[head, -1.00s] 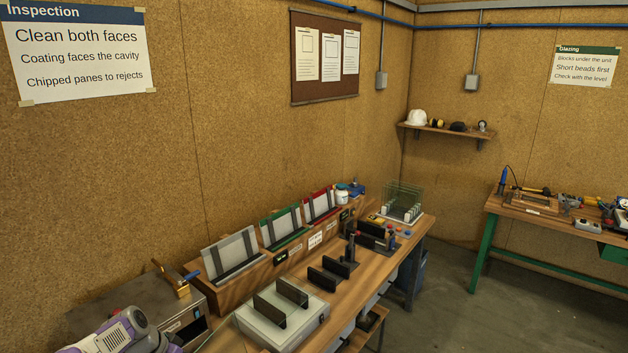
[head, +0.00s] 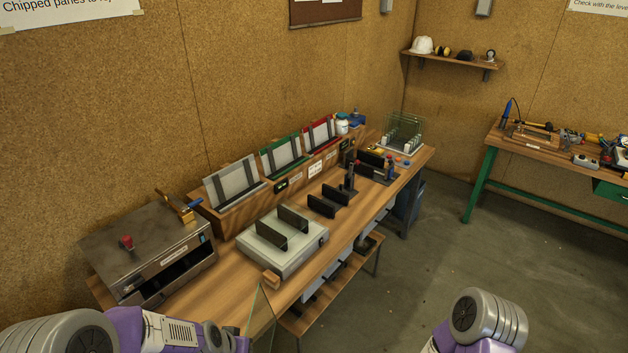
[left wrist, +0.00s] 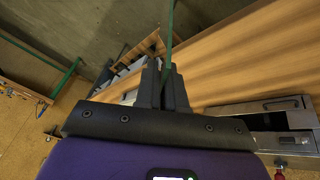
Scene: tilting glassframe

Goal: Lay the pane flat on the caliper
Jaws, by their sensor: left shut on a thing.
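A clear glass pane (head: 262,318) with a greenish edge stands upright at the bottom of the head view, by the bench's front edge. In the left wrist view the pane (left wrist: 170,35) shows nearly edge-on as a thin green strip. My left gripper (left wrist: 163,75) is shut on it. The pane's lower part is out of the head view. On the bench stand a pale box with two black uprights (head: 282,250) and small dark stands with a post (head: 351,178). I cannot tell which is the caliper. My right arm shows at bottom right; its gripper is out of view.
A wooden rack (head: 219,222) with grey, green and red slots holding panes lines the back of the bench. A metal cabinet (head: 150,245) stands at left. A small wooden block (head: 271,280) lies before the pale box. Bare bench lies between cabinet and box.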

